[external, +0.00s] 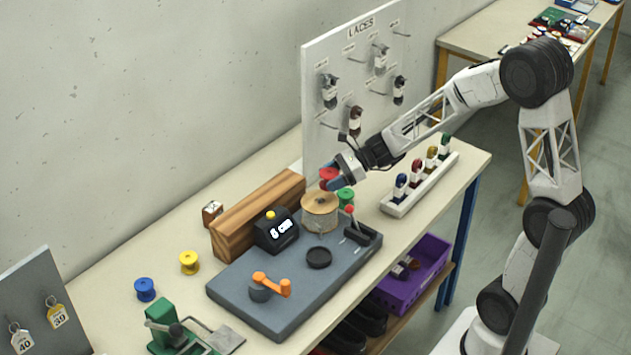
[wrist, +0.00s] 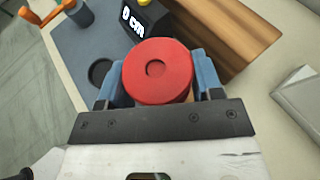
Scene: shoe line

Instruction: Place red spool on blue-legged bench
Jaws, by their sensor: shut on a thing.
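The red spool (external: 328,174) is held in my gripper (external: 336,181), above the back of the bench. In the wrist view the red spool (wrist: 158,72) sits between the two blue fingers of my gripper (wrist: 160,84), its round face towards the camera. The blue-legged bench (external: 455,180) has a pale top and runs along the wall; the spool appears raised over it, near the large wooden reel (external: 320,212). How high it hangs cannot be told exactly.
A green spool (external: 346,196) stands close by. Yellow (external: 189,262) and blue (external: 145,289) spools stand left.

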